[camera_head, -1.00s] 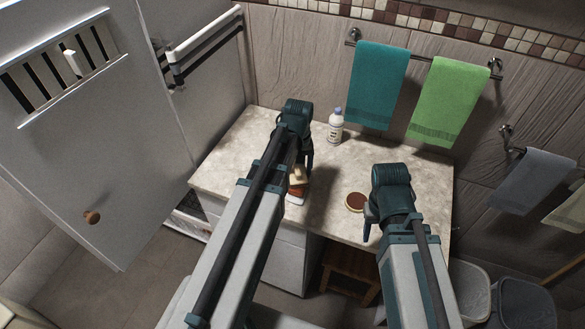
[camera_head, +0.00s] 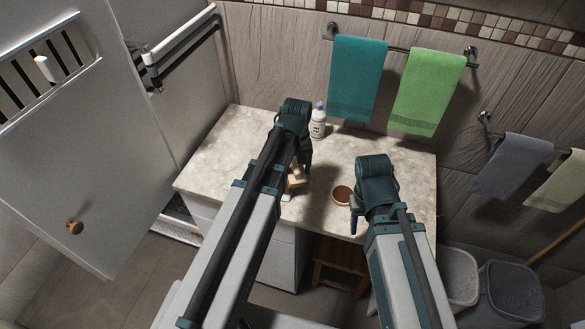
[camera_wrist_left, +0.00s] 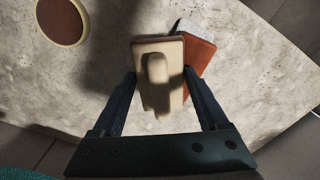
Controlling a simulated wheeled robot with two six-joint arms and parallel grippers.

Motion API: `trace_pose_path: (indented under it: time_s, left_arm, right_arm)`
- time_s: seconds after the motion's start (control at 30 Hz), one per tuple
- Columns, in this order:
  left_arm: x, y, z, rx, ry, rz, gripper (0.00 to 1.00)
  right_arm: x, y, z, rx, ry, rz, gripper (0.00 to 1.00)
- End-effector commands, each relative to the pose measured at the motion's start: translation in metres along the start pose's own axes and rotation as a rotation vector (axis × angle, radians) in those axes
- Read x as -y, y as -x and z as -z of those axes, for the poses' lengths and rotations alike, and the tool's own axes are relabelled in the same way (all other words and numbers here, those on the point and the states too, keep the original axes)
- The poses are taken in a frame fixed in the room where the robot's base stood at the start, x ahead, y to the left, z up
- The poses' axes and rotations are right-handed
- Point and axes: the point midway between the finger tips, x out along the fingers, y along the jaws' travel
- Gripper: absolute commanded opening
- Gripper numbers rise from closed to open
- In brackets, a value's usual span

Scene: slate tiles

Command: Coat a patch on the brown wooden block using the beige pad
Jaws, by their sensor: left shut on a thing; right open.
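My left gripper (camera_head: 301,178) is shut on the beige pad (camera_head: 297,175), whose raised handle shows between the fingers in the left wrist view (camera_wrist_left: 140,52). The brown wooden block (camera_wrist_left: 198,56) lies on the counter, partly hidden behind the pad, with a pale grey end. In the head view only a bit of the block (camera_head: 288,187) shows beside my left arm. I cannot tell whether pad and block touch. My right gripper (camera_head: 354,221) is open and empty over the counter's front right part.
A round dish with a brown filling (camera_head: 342,195) sits on the pale stone counter (camera_head: 225,160) between my grippers. It also shows in the left wrist view (camera_wrist_left: 62,20). A white bottle (camera_head: 317,124) stands at the back. The counter's left part is clear.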

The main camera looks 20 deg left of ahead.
Motion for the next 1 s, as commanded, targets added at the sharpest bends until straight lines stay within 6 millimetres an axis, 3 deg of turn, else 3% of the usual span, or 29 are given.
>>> trace_pose_path:
  time_s: [0.47,0.77,1.0]
  left_arm:
    - [0.013,0.002,-0.026,0.001,0.000,-0.001,0.32]
    - [0.016,0.001,-0.024,0.001,0.001,0.000,0.32]
    - [0.033,0.000,-0.016,0.000,0.002,0.000,0.32]
  right_arm:
    - [0.000,0.002,0.000,0.000,0.000,0.000,0.50]
    - [0.000,0.002,0.000,0.000,0.000,0.000,0.50]
    - [0.000,0.000,0.000,0.000,0.000,0.000,0.50]
